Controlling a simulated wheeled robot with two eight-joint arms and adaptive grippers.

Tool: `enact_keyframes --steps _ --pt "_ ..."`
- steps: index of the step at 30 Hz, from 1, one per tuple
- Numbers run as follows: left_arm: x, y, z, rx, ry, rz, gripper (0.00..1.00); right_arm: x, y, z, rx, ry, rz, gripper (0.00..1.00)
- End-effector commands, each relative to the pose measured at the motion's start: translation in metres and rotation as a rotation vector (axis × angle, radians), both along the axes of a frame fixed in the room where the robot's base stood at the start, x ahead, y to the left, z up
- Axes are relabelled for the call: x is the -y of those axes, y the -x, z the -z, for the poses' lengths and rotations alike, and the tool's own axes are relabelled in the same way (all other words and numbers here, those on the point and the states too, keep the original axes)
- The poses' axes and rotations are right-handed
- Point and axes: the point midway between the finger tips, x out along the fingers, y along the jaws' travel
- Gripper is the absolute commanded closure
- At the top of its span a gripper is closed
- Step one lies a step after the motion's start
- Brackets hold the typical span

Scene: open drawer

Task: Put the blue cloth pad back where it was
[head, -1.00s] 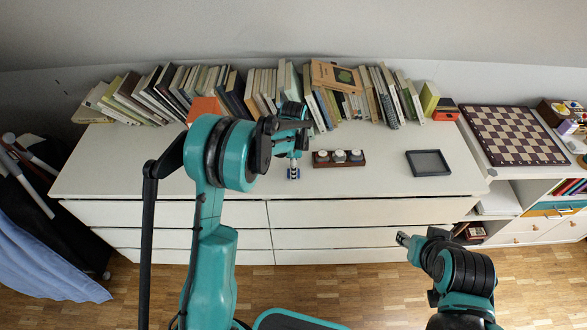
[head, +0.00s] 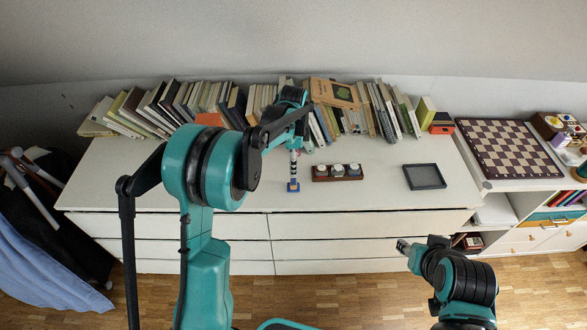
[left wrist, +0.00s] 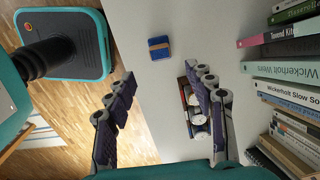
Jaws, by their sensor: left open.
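The blue cloth pad (head: 293,188), small with an orange band, lies on the white dresser top near its front edge. In the left wrist view the pad (left wrist: 159,48) lies beyond my fingertips, apart from them and on the dresser. My left gripper (head: 294,168) is over the dresser just behind the pad in the head view; its fingers are spread and empty in the left wrist view (left wrist: 165,85). My right gripper (head: 403,246) is off the front of the dresser, small in view, its jaw opening unclear.
A wooden holder with three round pieces (head: 337,178) stands right of the pad. A dark shallow tray (head: 424,176) lies farther right, empty. A row of books (head: 380,110) lines the back. A chessboard (head: 508,148) is at the far right. The dresser top between holder and tray is clear.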

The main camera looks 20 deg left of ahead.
Motion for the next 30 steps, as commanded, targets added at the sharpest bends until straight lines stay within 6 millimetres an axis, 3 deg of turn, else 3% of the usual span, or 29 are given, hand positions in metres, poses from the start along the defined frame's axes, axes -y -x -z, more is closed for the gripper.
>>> enact_keyframes --steps 4,8,15,18,24,30 --pt "0.0 0.002 -0.014 0.005 0.001 -0.012 0.46 0.0 0.0 -0.003 0.0 0.0 0.0 0.6" --pt "0.0 0.018 -0.038 0.046 0.002 -0.094 0.46 0.0 0.0 -0.003 0.0 0.0 0.0 0.6" --pt "-0.001 0.088 -0.1 0.208 0.046 -0.436 0.46 0.0 0.0 -0.003 0.0 0.0 0.0 0.6" --pt "-0.001 0.122 -0.116 0.278 0.085 -0.587 0.46 0.0 0.0 -0.003 0.0 0.0 0.0 0.6" --pt "-0.002 0.19 -0.127 0.406 0.194 -0.885 0.46 0.0 0.0 -0.003 0.0 0.0 0.0 0.6" --pt "-0.002 0.239 -0.115 0.494 0.321 -1.126 0.46 0.0 0.0 -0.003 0.0 0.0 0.0 0.6"
